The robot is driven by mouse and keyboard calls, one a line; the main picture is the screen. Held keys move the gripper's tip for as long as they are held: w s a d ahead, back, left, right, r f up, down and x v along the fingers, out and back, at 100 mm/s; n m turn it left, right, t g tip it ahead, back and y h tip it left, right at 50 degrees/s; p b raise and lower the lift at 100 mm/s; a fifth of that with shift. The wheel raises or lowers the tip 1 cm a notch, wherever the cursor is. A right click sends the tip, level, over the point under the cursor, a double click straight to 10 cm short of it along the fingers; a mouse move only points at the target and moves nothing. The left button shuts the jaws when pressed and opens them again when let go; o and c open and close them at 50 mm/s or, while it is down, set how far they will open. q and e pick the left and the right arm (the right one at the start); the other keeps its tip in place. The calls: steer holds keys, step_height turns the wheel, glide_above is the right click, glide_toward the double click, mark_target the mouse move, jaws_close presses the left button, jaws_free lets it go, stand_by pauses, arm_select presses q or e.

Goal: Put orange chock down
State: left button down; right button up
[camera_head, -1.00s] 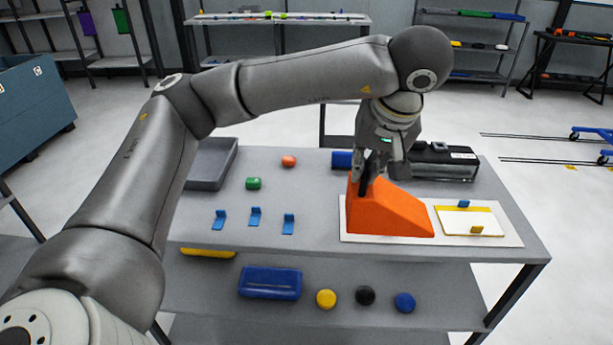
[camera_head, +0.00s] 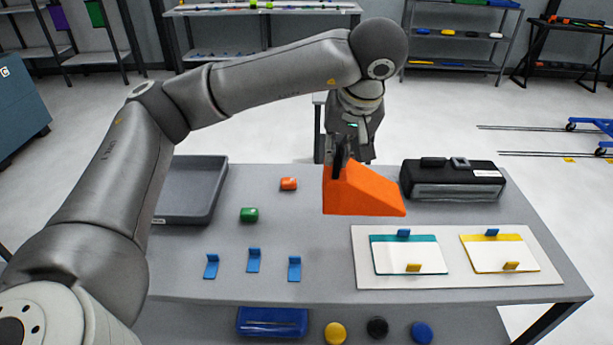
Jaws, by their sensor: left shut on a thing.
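The orange chock (camera_head: 362,192) is a wedge, with its tall end at the left and its slope falling to the right. My left gripper (camera_head: 341,165) is shut on the tall end of the chock from above. The chock shows over the middle of the grey table (camera_head: 330,235), to the left of and behind the white board. It appears to be held above the table, but the gap under it is hard to judge. My right gripper is not in view.
The white board (camera_head: 356,262) carries a teal-edged card (camera_head: 405,256) and a yellow-edged card (camera_head: 497,255) with clips. A black device (camera_head: 452,182) stands behind. A grey tray (camera_head: 190,190), a green piece (camera_head: 249,215), an orange-red piece (camera_head: 289,184) and blue clips (camera_head: 254,262) lie left.

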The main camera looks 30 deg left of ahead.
arm_select(q)
steer(key=w+a+f+p, duration=0.3)
steer(key=w+a+f, duration=0.1)
steer(key=a+f, duration=0.6)
steer(key=shift+f, duration=0.65)
steer(key=c, duration=1.5)
jaws_free()
steer(key=shift+f, duration=0.2)
steer(key=shift+r, duration=0.1)
steer(key=shift+s+r, duration=0.1)
